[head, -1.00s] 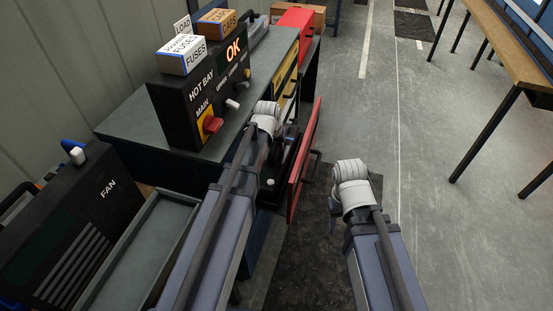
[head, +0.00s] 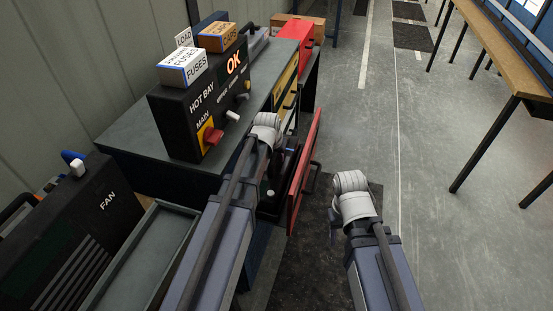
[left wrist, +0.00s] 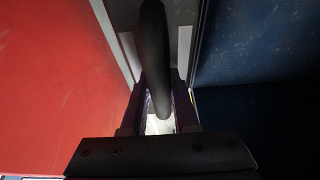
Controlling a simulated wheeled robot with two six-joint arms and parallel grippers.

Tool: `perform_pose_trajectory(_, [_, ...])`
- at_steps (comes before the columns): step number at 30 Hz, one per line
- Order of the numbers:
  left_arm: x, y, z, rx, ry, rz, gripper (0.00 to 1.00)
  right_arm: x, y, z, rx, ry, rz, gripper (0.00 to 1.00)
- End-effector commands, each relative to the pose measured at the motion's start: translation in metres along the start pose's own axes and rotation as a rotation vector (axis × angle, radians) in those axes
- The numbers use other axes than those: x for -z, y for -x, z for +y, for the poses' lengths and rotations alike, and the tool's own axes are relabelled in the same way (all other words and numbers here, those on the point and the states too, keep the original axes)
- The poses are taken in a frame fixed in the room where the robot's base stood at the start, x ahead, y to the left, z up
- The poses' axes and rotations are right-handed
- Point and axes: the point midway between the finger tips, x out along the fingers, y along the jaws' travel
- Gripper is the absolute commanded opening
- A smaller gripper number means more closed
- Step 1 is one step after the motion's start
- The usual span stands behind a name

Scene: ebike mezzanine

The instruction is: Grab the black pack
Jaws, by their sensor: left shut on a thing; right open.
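The black pack (head: 286,168) is partly visible in the head view, in the open bay under the dark counter, behind the red door. My left gripper (left wrist: 158,105) is shut on a rounded black bar, which looks like the pack's handle, between its fingers in the left wrist view. In the head view my left wrist covers most of this grip, and the rest of the pack is hidden. My right gripper (head: 335,232) is open and empty, above the floor to the right of the red door.
The red door (head: 305,170) stands open just right of my left gripper; it fills the left of the left wrist view. The HOT BAY control box (head: 200,110) sits on the counter (head: 130,140). The FAN unit (head: 75,230) is at lower left.

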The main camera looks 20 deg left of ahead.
Motion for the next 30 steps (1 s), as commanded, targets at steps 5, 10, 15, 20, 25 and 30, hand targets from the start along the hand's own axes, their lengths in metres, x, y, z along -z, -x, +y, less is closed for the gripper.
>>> perform_pose_trajectory(5, [0.005, 0.009, 0.0, 0.0, 0.0, 0.004, 0.0, -0.001, 0.01, 0.001, 0.0, 0.0, 0.0, 0.5])
perform_pose_trajectory(10, [0.01, 0.022, 0.0, 0.0, 0.0, 0.004, 0.0, -0.001, 0.024, 0.002, 0.0, 0.0, 0.0, 0.5])
perform_pose_trajectory(15, [0.017, 0.039, 0.0, 0.0, 0.0, 0.004, 0.0, -0.002, 0.042, 0.004, 0.0, 0.0, 0.0, 0.5])
perform_pose_trajectory(20, [0.024, 0.057, 0.0, 0.0, 0.0, 0.004, 0.0, -0.004, 0.061, 0.006, 0.0, 0.0, 0.0, 0.5])
perform_pose_trajectory(25, [0.032, 0.076, 0.0, 0.0, 0.0, 0.004, 0.0, -0.005, 0.082, 0.008, 0.0, 0.0, 0.0, 0.5])
perform_pose_trajectory(30, [0.038, 0.09, 0.0, 0.0, 0.0, 0.004, 0.0, -0.006, 0.097, 0.009, 0.0, 0.0, 0.0, 0.5])
